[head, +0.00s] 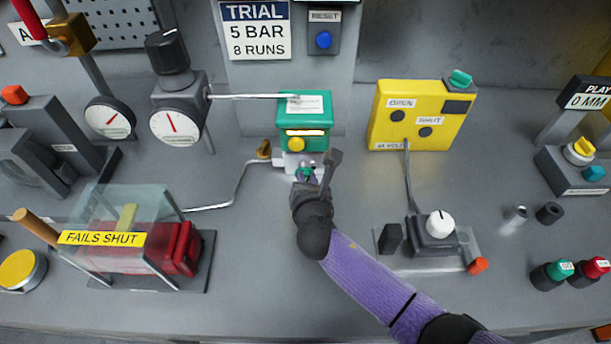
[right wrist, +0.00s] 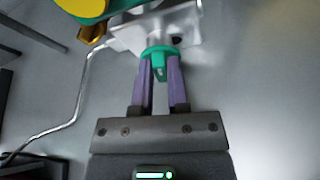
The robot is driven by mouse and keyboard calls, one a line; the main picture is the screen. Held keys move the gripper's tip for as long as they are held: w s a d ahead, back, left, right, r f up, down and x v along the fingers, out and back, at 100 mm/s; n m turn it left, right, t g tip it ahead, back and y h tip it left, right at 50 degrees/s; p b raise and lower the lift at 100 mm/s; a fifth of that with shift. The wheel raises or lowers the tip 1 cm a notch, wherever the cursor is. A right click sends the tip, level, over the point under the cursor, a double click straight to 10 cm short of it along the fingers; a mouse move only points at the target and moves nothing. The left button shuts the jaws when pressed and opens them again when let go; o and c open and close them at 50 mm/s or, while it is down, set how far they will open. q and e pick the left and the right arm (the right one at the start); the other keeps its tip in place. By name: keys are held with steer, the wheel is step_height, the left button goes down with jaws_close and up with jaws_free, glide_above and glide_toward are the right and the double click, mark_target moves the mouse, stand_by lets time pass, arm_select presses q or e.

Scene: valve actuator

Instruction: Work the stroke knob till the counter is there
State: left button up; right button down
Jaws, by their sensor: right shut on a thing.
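A green box (head: 305,112) with a white label, a lit window (head: 305,132) and a yellow round knob (head: 296,144) stands at the middle of the bench. The window is too small to read. Below the box is a pale metal block (right wrist: 150,28) with a small green knob (right wrist: 158,55) on its front. I take this for the stroke knob; no label on it is readable. My right gripper (right wrist: 160,88) is shut on the green knob, a purple finger on each side. In the head view, my right gripper (head: 308,178) reaches the block's front from below. My left gripper is out of view.
A sign (head: 255,30) reads "TRIAL 5 BAR 8 RUNS", beside a blue reset button (head: 324,40). A yellow box (head: 405,115) stands to the right, with a white-knobbed unit (head: 438,228) before it. A pipe (head: 235,190) and a "FAILS SHUT" case (head: 102,238) are left.

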steer(key=shift+d+m+y, duration=0.2)
steer(key=shift+m+y, duration=0.3)
steer(key=shift+m, duration=0.3)
steer(key=shift+d+f+m+y, duration=0.1)
steer(key=shift+m+y, duration=0.3)
steer(key=shift+m, duration=0.2)
steer(key=c, duration=0.6)
jaws_free()
steer(key=shift+s, duration=0.1)
steer(key=p+v, duration=0.3)
steer(key=v, duration=0.6)
steer(key=shift+s+d, duration=0.1)
steer(key=shift+s, duration=0.3)
